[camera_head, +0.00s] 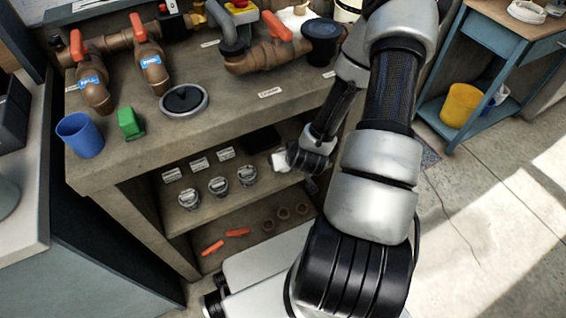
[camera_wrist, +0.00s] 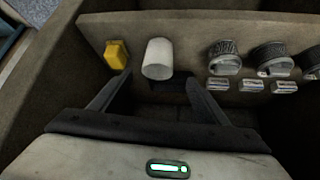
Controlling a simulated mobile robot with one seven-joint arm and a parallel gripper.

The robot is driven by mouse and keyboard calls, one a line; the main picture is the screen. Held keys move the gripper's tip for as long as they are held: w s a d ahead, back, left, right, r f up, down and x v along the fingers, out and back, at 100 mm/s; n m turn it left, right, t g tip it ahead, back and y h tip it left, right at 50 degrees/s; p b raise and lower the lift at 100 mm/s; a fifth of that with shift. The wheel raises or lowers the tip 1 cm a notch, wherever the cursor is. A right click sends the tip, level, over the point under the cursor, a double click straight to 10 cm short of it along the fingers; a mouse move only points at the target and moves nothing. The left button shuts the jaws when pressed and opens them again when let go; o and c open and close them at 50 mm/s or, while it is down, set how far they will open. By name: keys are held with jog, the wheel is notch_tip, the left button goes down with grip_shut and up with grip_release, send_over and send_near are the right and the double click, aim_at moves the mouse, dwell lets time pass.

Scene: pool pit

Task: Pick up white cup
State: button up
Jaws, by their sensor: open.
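The white cup (camera_wrist: 157,58) is on the shelf in the wrist view, just beyond my fingertips and roughly centred between them. In the head view a small part of it (camera_head: 280,161) shows beside my gripper (camera_head: 306,160), which hides the rest. In the wrist view my gripper (camera_wrist: 158,77) is open, with its two fingers spread wide and nothing between them. I cannot tell from these frames whether a fingertip touches the cup.
A yellow object (camera_wrist: 116,54) stands close left of the cup in the wrist view. Several grey ribbed fittings (camera_wrist: 224,58) and small labelled blocks (camera_wrist: 252,86) lie to its right. The shelf is under a worktop (camera_head: 237,112) holding a blue cup (camera_head: 80,135) and pipes.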

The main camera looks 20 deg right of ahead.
jog(key=b+x, duration=0.1)
jog(key=x, duration=0.5)
jog(key=shift+s, duration=0.1)
jog(key=shift+d+b+x, duration=0.15)
jog(key=shift+b+x, duration=0.45)
jog(key=shift+x, duration=0.8)
jog(key=shift+d+b+x, duration=0.15)
jog(key=shift+b+x, duration=0.4)
jog(key=shift+x, duration=0.85)
jog(key=shift+r, duration=0.15)
jog(key=c, duration=1.1)
jog(key=shift+r, duration=0.15)
